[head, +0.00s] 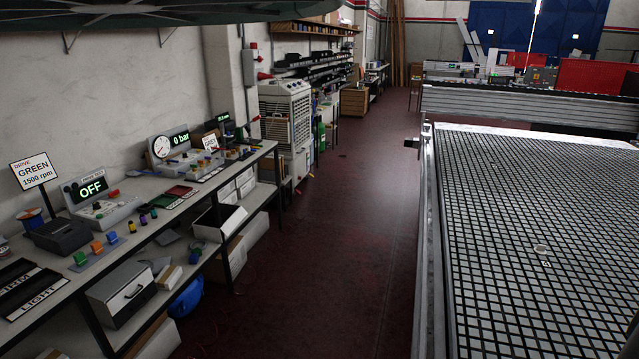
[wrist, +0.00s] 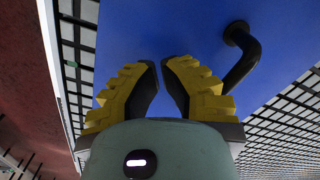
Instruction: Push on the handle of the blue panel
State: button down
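The blue panel (wrist: 195,25) fills the upper middle of the wrist view, with the grid table on both sides of it. Its bent black handle (wrist: 243,62) stands out from the panel at the upper right. My gripper (wrist: 160,65) has yellow fingers with dark pads. The fingers are a small way apart, with blue showing in the narrow gap, and nothing is between them. The handle is to the right of the right finger; its lower end passes close to that finger, and I cannot tell whether they touch. The head view does not show my gripper or this handle.
The grid table (head: 500,215) fills the right of the head view, with a metal beam (head: 530,108) across its far part. A cluttered workbench (head: 150,235) runs along the left wall. The dark red floor (head: 330,230) between them is clear. Blue doors (head: 560,32) stand far back.

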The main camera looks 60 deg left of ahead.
jog(key=shift+s+d, duration=0.2)
jog(key=shift+s, duration=0.1)
notch_tip(320, 180, up, 8)
jog(key=p, duration=0.7)
jog(key=shift+d+f, duration=0.1)
